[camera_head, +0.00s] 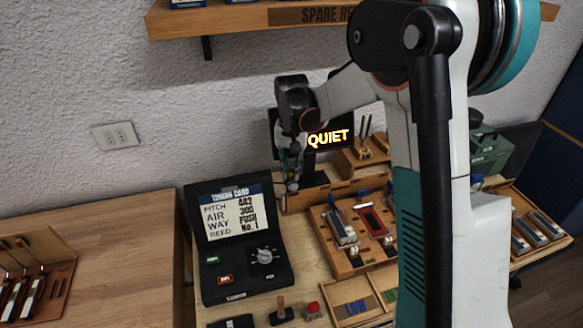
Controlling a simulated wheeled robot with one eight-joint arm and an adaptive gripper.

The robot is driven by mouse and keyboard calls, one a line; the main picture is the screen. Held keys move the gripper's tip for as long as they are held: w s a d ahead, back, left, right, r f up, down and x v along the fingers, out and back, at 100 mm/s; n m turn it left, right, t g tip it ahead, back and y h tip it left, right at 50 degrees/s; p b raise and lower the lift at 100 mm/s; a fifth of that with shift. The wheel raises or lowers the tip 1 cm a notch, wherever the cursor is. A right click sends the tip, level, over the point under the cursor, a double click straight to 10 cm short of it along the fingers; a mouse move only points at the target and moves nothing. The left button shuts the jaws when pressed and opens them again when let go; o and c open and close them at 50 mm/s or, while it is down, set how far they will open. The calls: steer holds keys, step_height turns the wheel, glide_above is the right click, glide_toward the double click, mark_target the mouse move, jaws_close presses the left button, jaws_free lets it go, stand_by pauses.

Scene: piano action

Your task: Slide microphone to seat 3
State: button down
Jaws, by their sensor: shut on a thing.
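My gripper (291,165) is at the centre, pointing down in front of the lit sign. It is shut on a small dark thing (292,186) at its fingertips, which looks to be the microphone. The fingers and my arm hide most of it. It sits at the left end of a low wooden rail (320,195) behind the wooden tray. I cannot make out numbered seats on the rail, so I cannot tell where seat 3 is.
A black case (238,245) with a tuning card and dial stands at left. A lit "QUIET" sign (330,138) is behind my gripper. A wooden tray (335,255) with parts lies in front. My arm covers the right middle. A shelf (230,18) hangs above.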

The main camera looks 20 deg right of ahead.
steer(key=d, duration=3.1)
steer(key=shift+d+p, duration=0.4)
steer(key=shift+p, duration=0.05)
steer(key=c, duration=1.5)
jaws_free()
steer(key=shift+d, duration=0.1)
steer(key=shift+o, duration=0.2)
steer(key=shift+d, duration=0.1)
step_height(320, 180, up, 8)
steer(key=shift+f, duration=0.2)
